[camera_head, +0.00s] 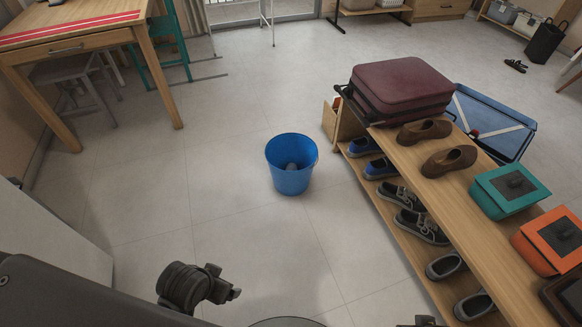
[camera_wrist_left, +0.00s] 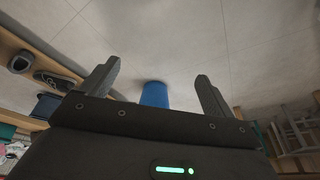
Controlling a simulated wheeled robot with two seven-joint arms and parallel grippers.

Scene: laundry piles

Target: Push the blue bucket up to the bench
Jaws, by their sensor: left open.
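The blue bucket (camera_head: 288,178) stands upright on the tiled floor near the middle of the head view. A small greyish round thing shows inside it. The wooden shoe bench (camera_head: 446,207) stands to its right, with a strip of floor between them. My left gripper (camera_head: 228,293) is low in the head view, nearer to me than the bucket and apart from it. In the left wrist view its two fingers (camera_wrist_left: 158,85) are spread and empty, with the bucket (camera_wrist_left: 154,95) beyond them. My right gripper cannot be made out; only a dark scrap shows at the bottom edge.
On the bench are a maroon suitcase (camera_head: 402,87), brown shoes (camera_head: 449,161), a green box (camera_head: 509,190) and an orange box (camera_head: 551,241). Shoes fill its lower shelf. A blue folding crate (camera_head: 493,118) is behind. A table (camera_head: 75,35) stands upper left. Floor around the bucket is clear.

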